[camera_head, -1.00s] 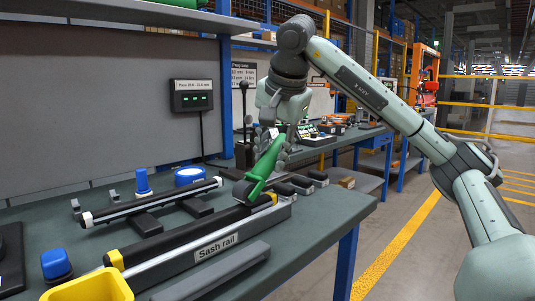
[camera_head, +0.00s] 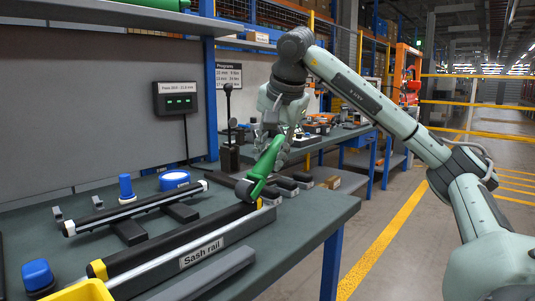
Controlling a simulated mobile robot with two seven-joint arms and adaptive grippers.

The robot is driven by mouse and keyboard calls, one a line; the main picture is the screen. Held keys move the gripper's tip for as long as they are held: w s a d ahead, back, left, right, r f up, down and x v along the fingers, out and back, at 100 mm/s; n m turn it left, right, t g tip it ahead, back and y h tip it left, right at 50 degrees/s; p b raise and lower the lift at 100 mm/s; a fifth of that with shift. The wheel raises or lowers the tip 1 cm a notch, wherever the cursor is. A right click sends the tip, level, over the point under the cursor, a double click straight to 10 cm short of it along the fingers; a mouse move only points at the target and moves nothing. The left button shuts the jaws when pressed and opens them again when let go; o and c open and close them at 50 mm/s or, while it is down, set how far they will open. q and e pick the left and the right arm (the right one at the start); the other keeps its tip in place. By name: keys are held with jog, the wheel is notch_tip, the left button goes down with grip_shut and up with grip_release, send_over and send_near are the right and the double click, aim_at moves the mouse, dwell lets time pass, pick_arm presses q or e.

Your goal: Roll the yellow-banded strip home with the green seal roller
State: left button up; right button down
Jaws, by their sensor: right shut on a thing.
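The black yellow-banded strip (camera_head: 175,239) lies along the top of the sash rail (camera_head: 215,257), a yellow band at its near left end (camera_head: 97,268) and another at its far right end (camera_head: 260,203). I cannot tell how deep it sits. My right gripper (camera_head: 272,148) is shut on the handle of the green seal roller (camera_head: 266,167), which is tilted. Its dark wheel (camera_head: 243,190) is low over the strip near the far right end; it looks in contact, but I cannot be sure. My left gripper is out of view.
A white-banded black strip (camera_head: 140,207) rests on dark supports behind the rail. Dark blocks (camera_head: 285,183) lie beyond the rail's far end. A grey bar (camera_head: 205,276) lies in front.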

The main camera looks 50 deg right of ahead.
jog(key=shift+r, duration=0.1)
notch_tip(320, 180, up, 5)
jog(key=p, duration=0.5)
jog(key=shift+r, duration=0.35)
notch_tip(320, 180, up, 9)
jog(key=shift+r, duration=0.15)
dwell(0.3)
dwell(1.0)
